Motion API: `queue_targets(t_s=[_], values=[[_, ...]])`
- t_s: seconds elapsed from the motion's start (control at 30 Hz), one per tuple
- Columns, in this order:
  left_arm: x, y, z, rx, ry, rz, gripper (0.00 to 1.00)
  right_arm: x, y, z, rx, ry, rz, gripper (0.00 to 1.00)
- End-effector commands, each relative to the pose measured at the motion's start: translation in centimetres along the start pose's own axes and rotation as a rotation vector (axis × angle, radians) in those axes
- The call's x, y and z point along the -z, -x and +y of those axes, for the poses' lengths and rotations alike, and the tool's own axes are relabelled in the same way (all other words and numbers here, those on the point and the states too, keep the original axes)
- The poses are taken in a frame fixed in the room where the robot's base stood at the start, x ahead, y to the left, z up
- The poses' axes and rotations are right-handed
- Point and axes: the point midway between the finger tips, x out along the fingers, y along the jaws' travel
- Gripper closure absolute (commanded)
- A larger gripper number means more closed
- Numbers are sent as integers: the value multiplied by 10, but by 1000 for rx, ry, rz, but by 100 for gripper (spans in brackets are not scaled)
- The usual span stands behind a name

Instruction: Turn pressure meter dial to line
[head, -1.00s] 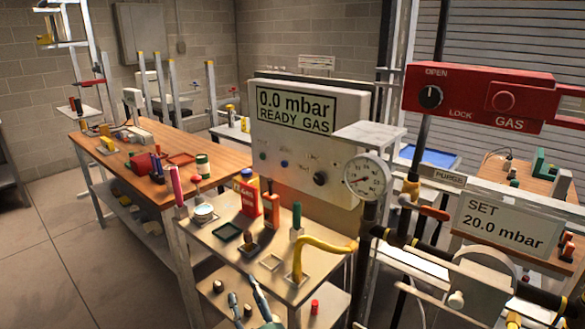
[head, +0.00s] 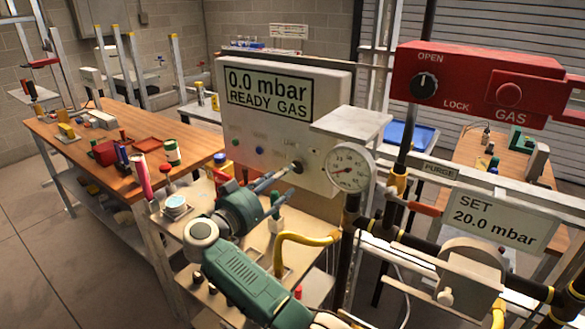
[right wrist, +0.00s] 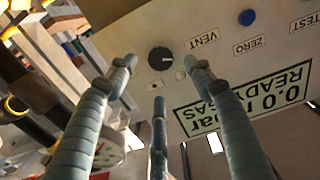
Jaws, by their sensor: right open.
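The pressure meter (head: 285,120) is a pale box whose screen reads "0.0 mbar READY GAS". Its black dial (right wrist: 160,59) shows in the right wrist view, where the panel appears upside down. A light mark on the dial points roughly right there. A VENT label sits beside it; I cannot read a line label. My right gripper (head: 281,187) reaches up from the bottom in the head view, fingers toward the dial. In the right wrist view the gripper (right wrist: 159,78) is open and empty, its fingers spread around the dial's direction, apparently short of it.
A round gauge (head: 350,167) and black pipes stand right of the meter. A red gas box (head: 485,85) and a "SET 20.0 mbar" sign (head: 492,217) are further right. A yellow hose (head: 300,238) rises below. A wooden bench (head: 120,150) with tools is at left.

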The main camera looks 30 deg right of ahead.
Motion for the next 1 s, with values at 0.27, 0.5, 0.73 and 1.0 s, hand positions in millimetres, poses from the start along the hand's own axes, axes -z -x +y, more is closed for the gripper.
queue_targets(t_s=[0.27,0.5,0.73,1.0], values=[[0,10,-1,1,0,-1,100,3,-49,0,0,0,4,48],[1,11,-1,1,0,0,100,1,-65,0,1,-1,1,48],[2,11,0,0,0,2,100,0,-66,0,2,-2,1,48],[5,11,2,-2,1,5,100,0,-66,0,2,-2,1,93]])
